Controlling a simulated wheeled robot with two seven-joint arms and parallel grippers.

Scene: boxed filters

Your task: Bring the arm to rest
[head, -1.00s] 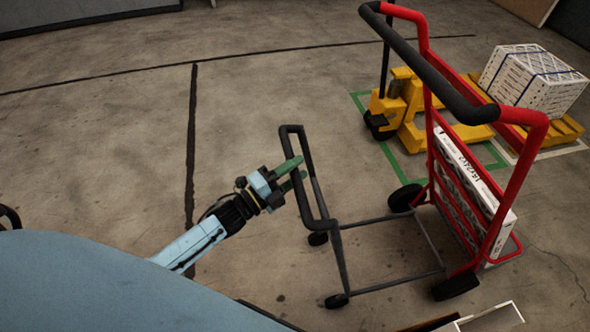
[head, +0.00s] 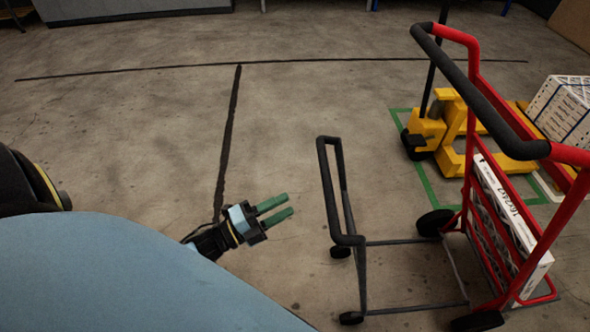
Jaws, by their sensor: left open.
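My left gripper (head: 281,206) has two green fingers held apart with nothing between them. It is over bare floor, to the left of the cart's black handle frame (head: 345,205) and apart from it. Most of my left arm is hidden behind my own blue body in the foreground. My right gripper is not in view.
A red cart (head: 470,60) with a black push bar stands at the right, holding a white boxed filter (head: 515,225). Behind it are a yellow pallet jack (head: 450,125) and strapped white boxes (head: 565,112). The floor (head: 140,130) at left is clear.

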